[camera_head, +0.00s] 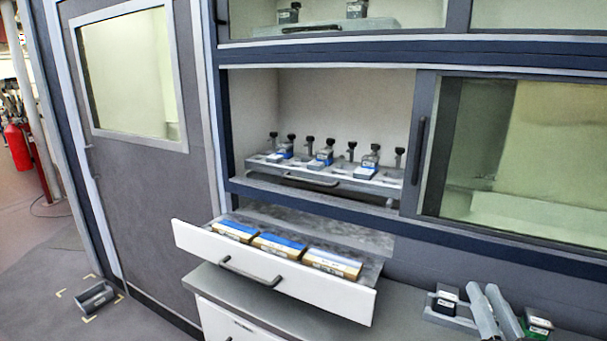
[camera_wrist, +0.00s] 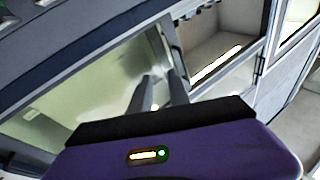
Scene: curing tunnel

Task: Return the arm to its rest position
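My gripper (camera_head: 482,286) rises from the bottom edge at the lower right of the head view, showing as two long grey fingers in front of the counter. The wrist view shows the same gripper (camera_wrist: 161,76) with a gap between its fingers and nothing held there. It is open and points towards the cabinet front with its glass pane (camera_wrist: 105,85). The rest of my arm is out of view in the head view.
A white drawer (camera_head: 275,275) stands pulled out, holding several boxes. A rack (camera_head: 330,180) with small blocks and dark knobs sits in the open cabinet bay. A black-topped block (camera_head: 446,297) and a green block (camera_head: 537,322) flank my fingers. A grey bin (camera_head: 96,297) lies on the floor.

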